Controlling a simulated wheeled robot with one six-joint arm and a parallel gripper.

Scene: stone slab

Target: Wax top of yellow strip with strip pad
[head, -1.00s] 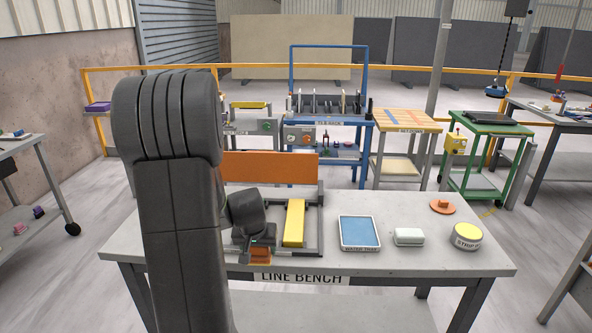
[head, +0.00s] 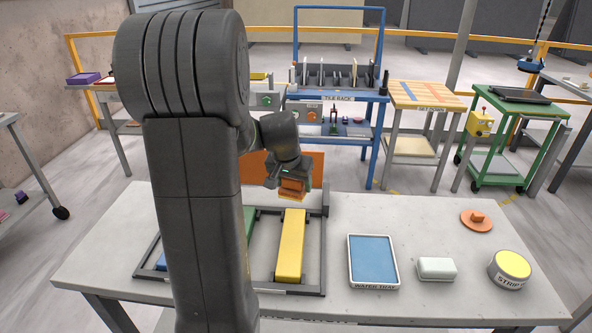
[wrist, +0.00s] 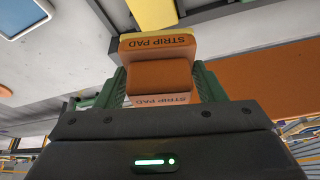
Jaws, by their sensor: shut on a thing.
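The yellow strip (head: 291,247) lies in a dark frame (head: 323,240) on the bench, its length running away from me. My gripper (head: 293,184) is shut on the orange strip pad (head: 294,191) and holds it in the air near the far end of the yellow strip. In the wrist view the strip pad (wrist: 158,75) sits between the green fingers (wrist: 160,85), its label legible. The end of the yellow strip (wrist: 155,12) shows beyond the pad. The pad looks apart from the strip in the head view.
A water tray (head: 373,262), a white block (head: 437,268), a round strip tin with a yellow top (head: 510,268) and an orange disc with a knob (head: 477,220) stand to the right. An orange board (head: 318,170) rises behind the frame. A green strip (head: 249,222) is partly hidden by my arm.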

